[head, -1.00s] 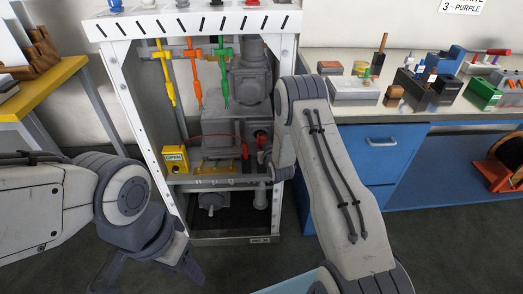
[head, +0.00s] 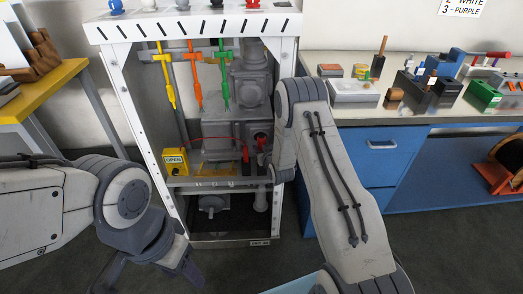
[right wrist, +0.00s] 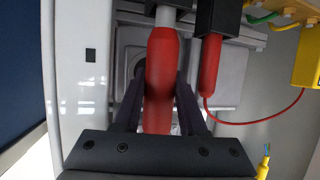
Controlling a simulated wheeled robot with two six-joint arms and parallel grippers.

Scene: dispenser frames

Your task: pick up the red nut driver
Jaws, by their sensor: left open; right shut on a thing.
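The red nut driver (right wrist: 162,75) shows its thick red handle in the right wrist view, with a light shaft running to a dark part at the top. My right gripper (right wrist: 160,98) is shut on the handle, one dark finger on each side. In the head view my right arm hides most of that gripper. Small red parts (head: 261,143) show beside it at the dispenser frame; I cannot tell which is the driver. My left gripper (head: 150,273) is open and empty at the lower left, in front of the frame.
A second red handle (right wrist: 210,65) hangs from a black holder beside the driver, with a red wire. The white frame (head: 123,110) holds grey machinery (head: 225,130), hanging yellow, orange and green tools, and a yellow box (head: 175,162). A blue workbench (head: 385,160) stands right.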

